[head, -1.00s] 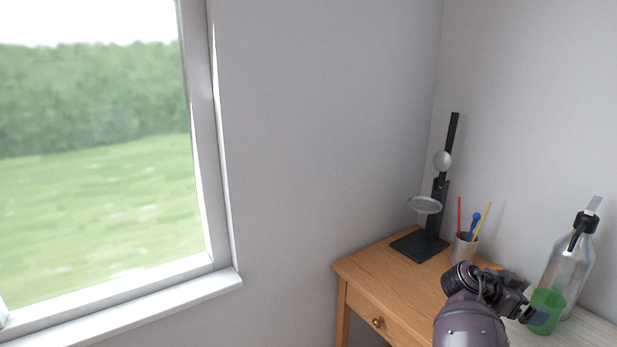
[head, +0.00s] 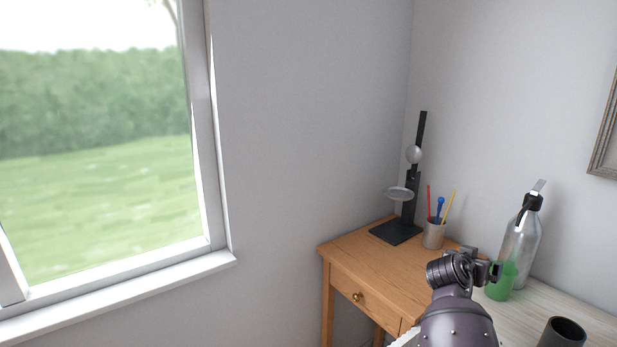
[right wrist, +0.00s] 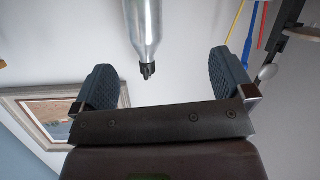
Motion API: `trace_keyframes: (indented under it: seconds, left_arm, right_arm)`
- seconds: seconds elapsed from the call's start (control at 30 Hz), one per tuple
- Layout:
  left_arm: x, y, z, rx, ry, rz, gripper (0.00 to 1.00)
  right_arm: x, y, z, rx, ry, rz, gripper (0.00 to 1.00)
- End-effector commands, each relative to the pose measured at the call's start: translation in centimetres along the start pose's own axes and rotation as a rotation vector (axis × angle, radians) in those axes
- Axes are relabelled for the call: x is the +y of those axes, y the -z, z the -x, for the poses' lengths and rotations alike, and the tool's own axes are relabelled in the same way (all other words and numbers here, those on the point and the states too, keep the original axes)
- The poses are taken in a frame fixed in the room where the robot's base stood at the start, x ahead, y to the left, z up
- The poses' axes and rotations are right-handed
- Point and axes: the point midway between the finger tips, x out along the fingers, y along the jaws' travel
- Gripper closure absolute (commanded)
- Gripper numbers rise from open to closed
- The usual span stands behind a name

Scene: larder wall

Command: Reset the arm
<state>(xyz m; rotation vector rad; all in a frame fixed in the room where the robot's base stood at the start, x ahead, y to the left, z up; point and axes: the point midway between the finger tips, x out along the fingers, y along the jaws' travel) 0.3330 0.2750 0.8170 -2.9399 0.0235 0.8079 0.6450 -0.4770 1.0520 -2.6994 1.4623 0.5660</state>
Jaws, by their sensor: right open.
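My right gripper (head: 484,264) is over the desk in the head view, small and partly turned away. In the right wrist view the right gripper (right wrist: 163,76) is open, with its two dark blue ribbed pads wide apart and nothing between them. A translucent green cup (head: 502,284) stands just right of the gripper in the head view; I cannot tell whether they touch. A silver bottle (head: 520,246) with a black top stands behind the cup. The bottle (right wrist: 145,25) shows upside down beyond the pads in the right wrist view. My left gripper is out of view.
A wooden desk (head: 345,258) with a drawer fills the corner. On it are a black stand (head: 408,205) with a round lens, and a pen holder (head: 433,235). A dark cylinder (head: 565,331) is at the lower right. A window (head: 100,150) is at left.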

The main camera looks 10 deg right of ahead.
Motion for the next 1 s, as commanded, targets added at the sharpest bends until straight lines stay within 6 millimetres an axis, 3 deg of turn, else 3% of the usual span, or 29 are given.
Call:
trace_keyframes:
  seconds: [0.17,0.3,0.43,0.67,1.0]
  left_arm:
    - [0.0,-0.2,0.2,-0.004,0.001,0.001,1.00]
    - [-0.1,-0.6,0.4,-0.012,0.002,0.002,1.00]
    - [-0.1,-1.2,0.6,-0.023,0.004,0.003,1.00]
    - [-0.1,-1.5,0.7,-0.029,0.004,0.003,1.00]
    - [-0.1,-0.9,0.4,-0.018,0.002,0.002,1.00]
  right_arm:
    - [-3.2,-1.5,3.2,0.143,0.303,0.154,0.00]
    - [-4.3,-5.2,6.9,0.244,0.514,0.247,0.00]
    - [-4.2,-9.3,10.4,0.296,0.665,0.290,0.00]
    - [-1.6,-17.4,16.4,0.279,0.857,0.295,0.00]
    - [6.1,-30.5,23.0,0.037,0.959,0.320,0.00]
